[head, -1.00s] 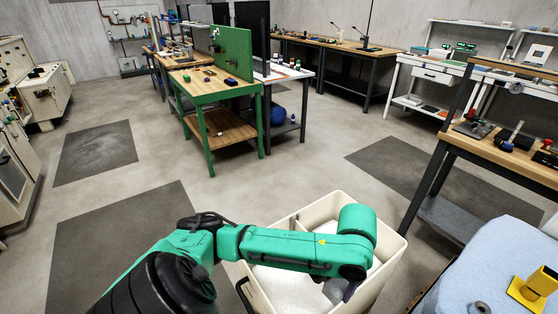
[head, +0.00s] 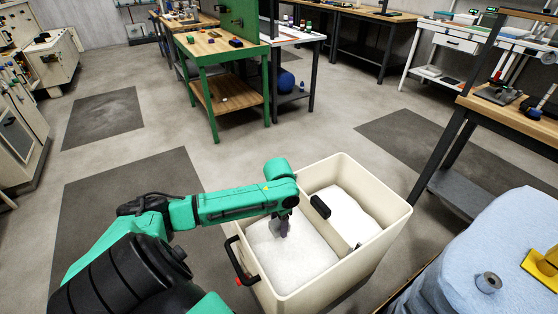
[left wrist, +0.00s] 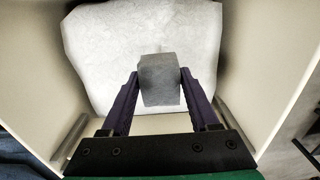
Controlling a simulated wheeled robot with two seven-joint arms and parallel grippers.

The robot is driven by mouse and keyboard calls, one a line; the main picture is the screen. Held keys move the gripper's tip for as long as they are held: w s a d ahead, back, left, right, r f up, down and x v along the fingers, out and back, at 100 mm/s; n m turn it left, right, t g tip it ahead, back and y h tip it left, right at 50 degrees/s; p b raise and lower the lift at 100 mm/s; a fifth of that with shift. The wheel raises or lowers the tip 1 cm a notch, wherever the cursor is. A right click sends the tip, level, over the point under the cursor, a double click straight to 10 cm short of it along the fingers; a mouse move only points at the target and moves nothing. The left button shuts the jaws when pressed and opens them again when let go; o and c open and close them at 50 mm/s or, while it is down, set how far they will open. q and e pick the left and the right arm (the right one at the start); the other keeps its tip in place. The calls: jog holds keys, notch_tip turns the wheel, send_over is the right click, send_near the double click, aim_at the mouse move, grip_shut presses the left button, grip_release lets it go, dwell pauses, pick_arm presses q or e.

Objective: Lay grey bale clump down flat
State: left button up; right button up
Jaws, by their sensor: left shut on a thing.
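In the left wrist view, my left gripper (left wrist: 160,88) is shut on a small grey block-shaped clump (left wrist: 160,80), its purple fingers pressing on both sides. White material (left wrist: 90,45) lies below the clump; I cannot tell whether they touch. In the head view, my left gripper (head: 283,228) points down into the left compartment of a cream hopper (head: 390,225). The clump is mostly hidden there by the wrist and fingers. My right gripper is not in view.
A divider splits the hopper, and white material (head: 350,215) also lies in its right compartment. A black piece (head: 320,206) sits at the divider. A light blue padded surface (head: 490,240) with a yellow part (head: 545,265) stands at the right.

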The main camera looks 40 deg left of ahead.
aim_at(279, 223)
pick_arm(q)
notch_tip(279, 223, down, 4)
jog(key=shift+f+b, duration=0.25)
jog(key=shift+b, duration=0.2)
jog(key=shift+f, duration=0.2)
jog(key=shift+f, duration=0.1)
jog(key=o, duration=1.3)
notch_tip(279, 223, up, 12)
jog(key=shift+r+p, duration=0.15)
jog(key=shift+p, duration=0.95)
